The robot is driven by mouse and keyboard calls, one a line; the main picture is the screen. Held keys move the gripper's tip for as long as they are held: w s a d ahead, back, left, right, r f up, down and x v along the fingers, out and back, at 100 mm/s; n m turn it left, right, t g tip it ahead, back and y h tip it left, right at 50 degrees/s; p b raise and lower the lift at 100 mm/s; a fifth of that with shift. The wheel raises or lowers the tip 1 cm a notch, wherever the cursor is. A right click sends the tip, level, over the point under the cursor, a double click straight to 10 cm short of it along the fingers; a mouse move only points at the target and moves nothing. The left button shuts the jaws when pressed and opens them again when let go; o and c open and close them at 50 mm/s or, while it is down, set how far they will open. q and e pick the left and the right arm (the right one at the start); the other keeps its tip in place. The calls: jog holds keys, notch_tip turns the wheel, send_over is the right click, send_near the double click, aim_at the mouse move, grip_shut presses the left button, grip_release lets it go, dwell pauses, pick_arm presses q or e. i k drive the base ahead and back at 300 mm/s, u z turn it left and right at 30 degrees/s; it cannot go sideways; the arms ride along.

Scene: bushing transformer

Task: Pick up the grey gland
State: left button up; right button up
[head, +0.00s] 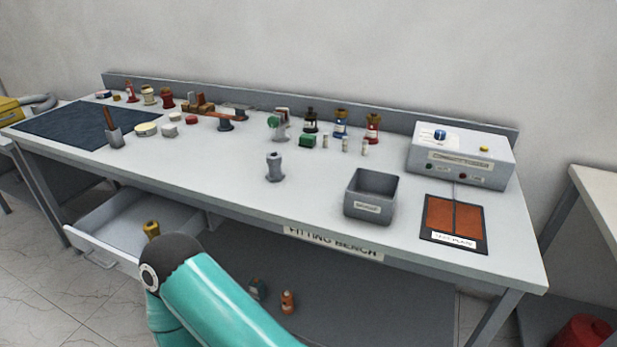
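A small grey gland (275,167) stands upright on the fitting bench (235,172), near the middle and toward the front edge. It has a wider foot and a darker top. Nothing touches it and the bench around it is clear. One of my teal arms comes in at the bottom of the view, in front of the bench. Its gripper is not visible, and neither is my other gripper.
A grey bin (371,194) and a test plate (453,222) lie right of the gland, with a tester box (460,155) behind. Bottles and fittings line the back. An open drawer (125,228) holding a yellow piece (152,229) juts out at left. An orange piece (287,301) sits below.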

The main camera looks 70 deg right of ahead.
aim_at(275, 175)
jog(key=k, duration=0.8)
jog(key=z, duration=1.05)
jog(key=i, duration=1)
jog(key=z, duration=0.05)
